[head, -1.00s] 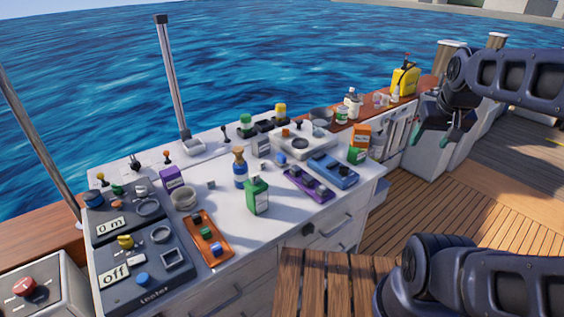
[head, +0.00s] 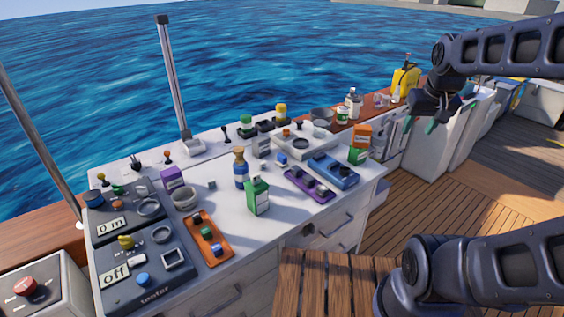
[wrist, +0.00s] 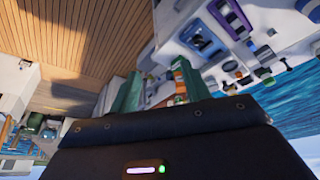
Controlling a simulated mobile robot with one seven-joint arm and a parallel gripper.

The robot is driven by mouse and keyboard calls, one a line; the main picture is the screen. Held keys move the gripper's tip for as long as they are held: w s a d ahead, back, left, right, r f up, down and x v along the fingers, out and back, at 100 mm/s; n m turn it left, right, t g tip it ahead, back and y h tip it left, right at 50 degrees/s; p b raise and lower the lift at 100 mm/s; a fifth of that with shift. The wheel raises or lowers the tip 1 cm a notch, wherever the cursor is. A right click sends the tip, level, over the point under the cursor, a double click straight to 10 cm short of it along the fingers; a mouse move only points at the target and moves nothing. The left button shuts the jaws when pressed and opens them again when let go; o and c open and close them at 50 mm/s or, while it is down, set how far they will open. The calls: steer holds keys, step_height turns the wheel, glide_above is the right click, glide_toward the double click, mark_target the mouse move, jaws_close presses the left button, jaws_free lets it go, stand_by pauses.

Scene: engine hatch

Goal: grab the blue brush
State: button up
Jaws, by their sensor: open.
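I cannot make out a clear blue brush in either view. A blue upright piece with a tan top (head: 240,170) stands mid-counter in the head view; I cannot tell whether it is a brush or a bottle. My gripper (head: 419,125) is open, in the air past the counter's right end, well apart from that piece. In the wrist view, my green fingers (wrist: 157,88) are spread with nothing held between them.
The white counter (head: 225,215) carries a blue tray (head: 334,172), a purple tray (head: 309,185), an orange tray (head: 208,238), a green bottle (head: 257,196) and an orange box (head: 361,136). A mast (head: 174,85) rises behind. A yellow canister (head: 405,82) stands near my gripper.

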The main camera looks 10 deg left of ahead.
steer(key=w+a+n+g, duration=0.1)
steer(key=w+a+n, duration=0.1)
steer(key=w+a, duration=0.7)
steer(key=n+g, duration=0.3)
steer(key=n, duration=0.3)
glide_above(282, 155)
step_height(282, 155, down, 20)
steer(key=f, duration=0.6)
steer(key=shift+s+d, duration=0.25)
steer(key=shift+d, duration=0.15)
steer(key=shift+w+a+f, duration=0.1)
steer(key=shift+a+f, duration=0.1)
steer(key=shift+f, duration=1.05)
steer(key=shift+w+a+f, duration=0.1)
steer(key=shift+a+f, duration=0.1)
steer(key=shift+f, duration=1.05)
steer(key=shift+c, duration=0.5)
jaws_close()
